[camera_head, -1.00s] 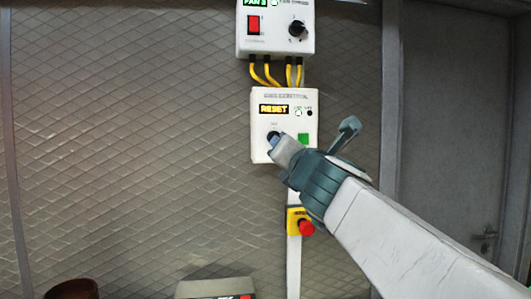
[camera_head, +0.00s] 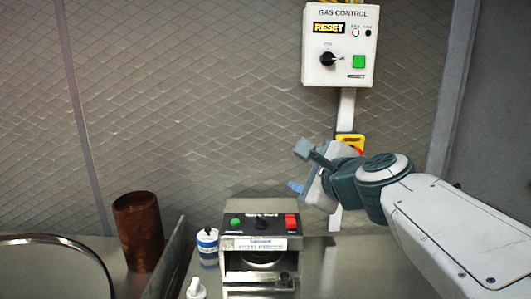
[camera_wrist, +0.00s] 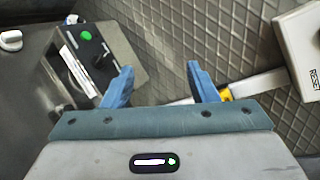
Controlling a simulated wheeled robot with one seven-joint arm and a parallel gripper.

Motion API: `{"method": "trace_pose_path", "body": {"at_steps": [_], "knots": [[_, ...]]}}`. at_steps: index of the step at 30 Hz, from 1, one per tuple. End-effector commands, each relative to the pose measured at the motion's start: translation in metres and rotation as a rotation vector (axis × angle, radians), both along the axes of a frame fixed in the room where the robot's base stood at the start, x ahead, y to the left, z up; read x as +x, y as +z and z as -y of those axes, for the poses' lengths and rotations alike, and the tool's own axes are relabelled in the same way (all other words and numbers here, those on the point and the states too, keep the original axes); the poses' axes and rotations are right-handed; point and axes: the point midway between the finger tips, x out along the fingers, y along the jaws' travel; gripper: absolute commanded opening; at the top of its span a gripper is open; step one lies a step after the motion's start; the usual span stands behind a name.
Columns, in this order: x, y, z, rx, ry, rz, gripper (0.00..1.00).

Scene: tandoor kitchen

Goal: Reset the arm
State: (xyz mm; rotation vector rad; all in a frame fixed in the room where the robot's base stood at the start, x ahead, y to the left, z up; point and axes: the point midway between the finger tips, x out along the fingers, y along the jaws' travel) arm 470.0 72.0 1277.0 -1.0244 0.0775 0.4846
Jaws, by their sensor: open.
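My gripper (camera_wrist: 160,88) is open and empty, with its two blue fingers spread apart in the wrist view. In the head view my gripper (camera_head: 296,187) is in the air, below the gas control box and above and right of the small bench machine. The white gas control box (camera_head: 340,45) on the wall shows RESET on its display, with a black knob (camera_head: 327,59) and a green button (camera_head: 358,62). A corner of the box also shows in the wrist view (camera_wrist: 300,40). My gripper is apart from the box.
The bench machine (camera_head: 260,258) has a green button, a black knob and a red switch. A yellow emergency-stop box (camera_head: 350,139) is partly hidden behind my arm. A rusty brown cylinder (camera_head: 138,232) and a blue-and-white container (camera_head: 207,247) stand at left. The wall above left is clear.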

Motion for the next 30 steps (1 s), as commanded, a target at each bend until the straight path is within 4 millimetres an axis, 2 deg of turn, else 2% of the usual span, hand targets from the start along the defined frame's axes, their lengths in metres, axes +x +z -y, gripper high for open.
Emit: {"method": "trace_pose_path", "body": {"at_steps": [1,3,8,12,15,18,21,25,30], "knots": [[-0.008,-0.023,-0.003,-0.135,0.064,-0.020,0.53],[-0.022,-0.055,-0.005,-0.329,0.166,-0.045,0.53],[-0.059,-0.127,0.001,-0.745,0.437,-0.109,0.53],[-0.100,-0.184,0.019,-1.071,0.718,-0.173,0.53],[-0.128,-0.216,0.036,-1.260,0.921,-0.218,0.53],[-0.151,-0.237,0.052,-1.396,1.094,-0.252,0.53],[-0.166,-0.250,0.064,-1.480,1.216,-0.277,0.53],[-0.175,-0.257,0.071,-1.527,1.291,-0.292,0.53],[-0.176,-0.257,0.072,-1.534,1.300,-0.292,0.53]]}}
